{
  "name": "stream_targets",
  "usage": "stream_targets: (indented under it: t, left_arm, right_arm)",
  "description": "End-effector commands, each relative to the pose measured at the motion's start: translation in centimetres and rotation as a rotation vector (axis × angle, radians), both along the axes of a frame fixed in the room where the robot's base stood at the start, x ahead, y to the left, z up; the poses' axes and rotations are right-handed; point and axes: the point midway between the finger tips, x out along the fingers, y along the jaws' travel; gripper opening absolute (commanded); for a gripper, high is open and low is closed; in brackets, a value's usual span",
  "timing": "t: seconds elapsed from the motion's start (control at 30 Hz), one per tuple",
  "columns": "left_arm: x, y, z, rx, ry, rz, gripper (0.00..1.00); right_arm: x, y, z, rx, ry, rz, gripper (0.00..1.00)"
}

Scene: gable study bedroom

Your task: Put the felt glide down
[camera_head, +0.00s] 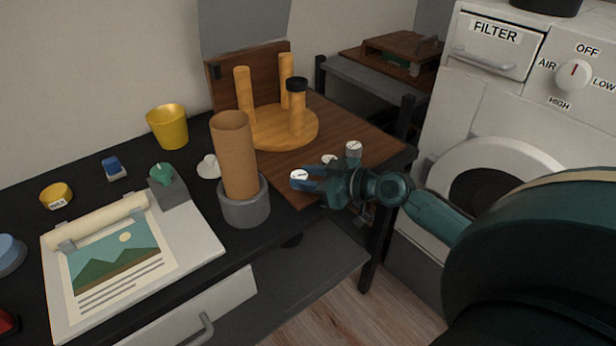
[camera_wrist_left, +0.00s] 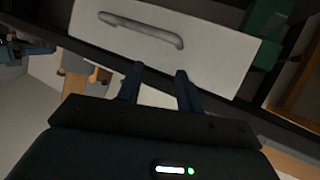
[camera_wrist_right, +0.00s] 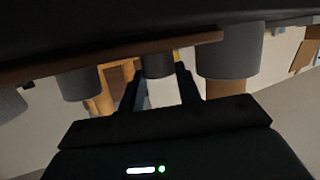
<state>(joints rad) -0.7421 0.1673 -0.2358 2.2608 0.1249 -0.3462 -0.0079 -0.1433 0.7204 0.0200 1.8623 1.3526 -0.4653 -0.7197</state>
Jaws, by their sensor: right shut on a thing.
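My right gripper (camera_head: 300,182) is shut on the felt glide (camera_head: 299,175), a small piece with a white marked top. It is at the front left corner of the wooden board (camera_head: 375,140), just right of the grey pot. In the right wrist view the glide (camera_wrist_right: 158,65) is a dark cylinder between the fingertips; I cannot tell whether it touches the board. Two similar white-topped pieces (camera_head: 329,159) (camera_head: 354,148) stand on the board behind the gripper. My left gripper (camera_wrist_left: 158,80) is open and empty before a white drawer (camera_wrist_left: 200,50); it is outside the head view.
A grey pot (camera_head: 245,208) holding a cardboard tube (camera_head: 235,150) stands close left of the right gripper. A round wooden piece with upright legs (camera_head: 280,130) occupies the board's back. A picture sheet (camera_head: 120,260), yellow cup (camera_head: 167,128) and small items lie left on the black desk.

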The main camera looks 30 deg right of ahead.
Motion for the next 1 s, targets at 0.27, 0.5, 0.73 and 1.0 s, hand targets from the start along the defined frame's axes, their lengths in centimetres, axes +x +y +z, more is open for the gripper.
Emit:
stream_targets:
  t: [0.27, 0.5, 0.73, 1.0]
  left_arm:
    - [0.2, 0.3, 0.0, 0.004, -0.016, 0.004, 0.36]
    - [0.1, 0.3, 0.0, 0.005, -0.014, 0.004, 0.36]
    - [0.0, 0.1, 0.0, 0.004, 0.002, -0.001, 0.36]
    - [0.1, 0.1, -0.5, 0.004, -0.016, 0.001, 0.36]
  right_arm:
    - [0.0, 0.0, -0.3, 0.000, 0.000, 0.000, 0.48]
    - [0.0, 0.0, -0.2, 0.000, 0.000, 0.000, 0.56]
    - [-0.4, -0.2, 0.1, -0.001, 0.002, 0.000, 0.56]
    - [-4.2, -2.0, 1.0, -0.001, 0.005, 0.000, 0.56]
